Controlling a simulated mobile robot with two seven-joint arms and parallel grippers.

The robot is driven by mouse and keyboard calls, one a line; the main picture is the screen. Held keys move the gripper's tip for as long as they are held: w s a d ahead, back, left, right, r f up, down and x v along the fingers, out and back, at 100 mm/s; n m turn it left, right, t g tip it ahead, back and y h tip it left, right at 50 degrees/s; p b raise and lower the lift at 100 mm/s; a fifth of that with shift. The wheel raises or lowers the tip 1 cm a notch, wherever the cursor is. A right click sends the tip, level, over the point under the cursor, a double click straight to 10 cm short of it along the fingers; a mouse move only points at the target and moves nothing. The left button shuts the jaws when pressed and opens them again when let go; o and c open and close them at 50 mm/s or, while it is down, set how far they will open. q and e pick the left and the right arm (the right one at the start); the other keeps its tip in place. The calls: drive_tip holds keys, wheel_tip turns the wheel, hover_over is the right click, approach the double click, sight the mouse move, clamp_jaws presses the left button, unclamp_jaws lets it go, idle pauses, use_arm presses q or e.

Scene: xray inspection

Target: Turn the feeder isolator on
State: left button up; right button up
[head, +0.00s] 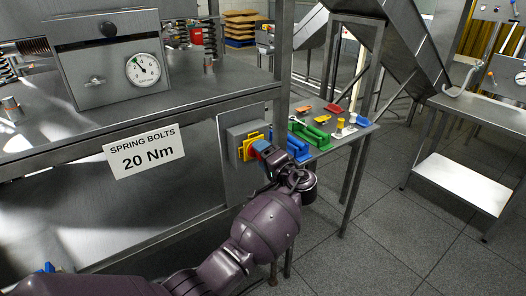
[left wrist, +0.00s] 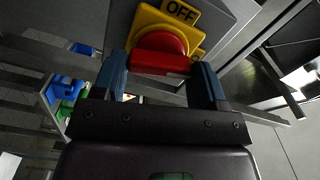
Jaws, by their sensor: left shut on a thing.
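The feeder isolator is a grey box (head: 237,137) on a metal panel, with a yellow plate (head: 247,148) and a red rotary knob. In the left wrist view the yellow plate (left wrist: 148,17) carries the word OFF on a tab, and the red knob (left wrist: 161,52) sits in front of it. My left gripper (head: 262,149) is at the knob; in the left wrist view its two blue fingers (left wrist: 162,80) stand on either side of the red handle and are shut on it. Part of a second label is hidden behind the right finger. My right gripper is not in view.
A bench with a sign (head: 145,148) reading SPRING BOLTS 20 Nm and a gauge box (head: 110,70) stands at left. A small table (head: 345,133) with green, blue and red parts is just behind my gripper. Open floor (head: 375,220) lies at right.

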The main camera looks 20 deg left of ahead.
use_arm(q)
drive_tip(key=m+p, duration=0.1)
drive_tip(key=m, duration=0.1)
drive_tip(key=shift+r+m, duration=0.1)
drive_tip(key=shift+m, duration=0.3)
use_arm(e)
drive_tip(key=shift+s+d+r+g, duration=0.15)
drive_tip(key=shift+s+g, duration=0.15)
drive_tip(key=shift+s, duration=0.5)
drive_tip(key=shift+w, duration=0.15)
use_arm(q)
drive_tip(key=o, duration=0.9)
drive_tip(key=shift+o, duration=0.2)
drive_tip(key=shift+d, duration=0.1)
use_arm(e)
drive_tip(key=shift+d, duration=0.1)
